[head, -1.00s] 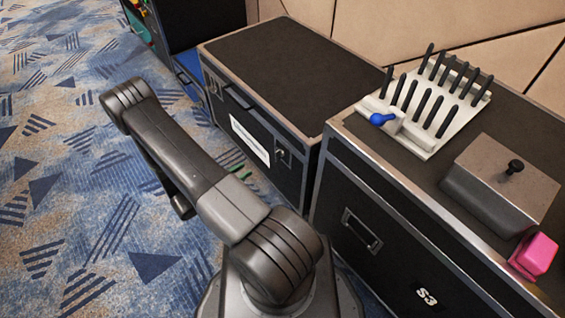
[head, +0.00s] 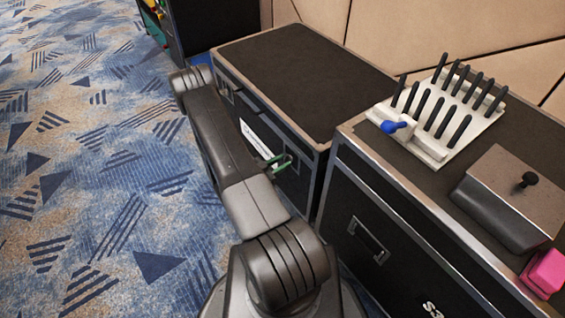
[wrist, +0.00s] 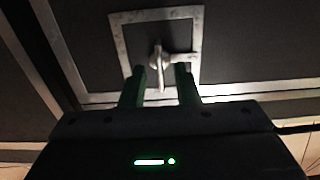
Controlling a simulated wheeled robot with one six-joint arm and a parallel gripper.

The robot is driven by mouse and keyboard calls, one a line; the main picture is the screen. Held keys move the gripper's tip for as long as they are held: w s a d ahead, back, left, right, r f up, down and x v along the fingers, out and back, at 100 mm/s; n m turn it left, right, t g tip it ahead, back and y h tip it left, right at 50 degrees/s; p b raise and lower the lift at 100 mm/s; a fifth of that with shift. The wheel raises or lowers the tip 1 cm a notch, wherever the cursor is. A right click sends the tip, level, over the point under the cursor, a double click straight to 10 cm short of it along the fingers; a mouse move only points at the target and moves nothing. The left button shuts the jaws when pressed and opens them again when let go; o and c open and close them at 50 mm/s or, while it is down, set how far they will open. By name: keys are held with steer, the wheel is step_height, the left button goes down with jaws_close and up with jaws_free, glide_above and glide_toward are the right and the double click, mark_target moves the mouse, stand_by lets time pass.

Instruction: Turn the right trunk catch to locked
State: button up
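The black trunk (head: 300,72) with metal edges stands against the wall. Its right catch shows in the wrist view as a square metal plate (wrist: 117,40) with a small turning handle (wrist: 158,66), whose long wing points down toward me in the picture. A shorter metal part reaches right from its middle. My gripper (wrist: 162,82) has green fingers, parted, one on each side of the wing. I see a gap at the left finger; whether the right one touches cannot be told. In the head view my gripper (head: 279,162) is at the trunk's front and hides the catch.
A second black case (head: 350,205) stands close on the right. It carries a white rack (head: 432,150) of black rods with a blue knob, a grey block (head: 500,205) and a pink item (head: 545,272). Carpet (head: 90,200) on the left is clear.

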steer(key=shift+w+d, duration=0.3)
steer(key=shift+d, duration=0.05)
jaws_close()
steer(key=shift+f+m+b, duration=0.1)
steer(key=shift+m+b, duration=0.2)
steer(key=shift+b, duration=0.05)
steer(key=shift+s+d+f+m+b, duration=0.1)
steer(key=shift+s+m+b, duration=0.05)
steer(key=shift+m+b, duration=3.95)
steer(key=shift+s+d+f+m+b, duration=0.1)
steer(key=shift+m+b, duration=3.6)
steer(key=shift+m, duration=0.8)
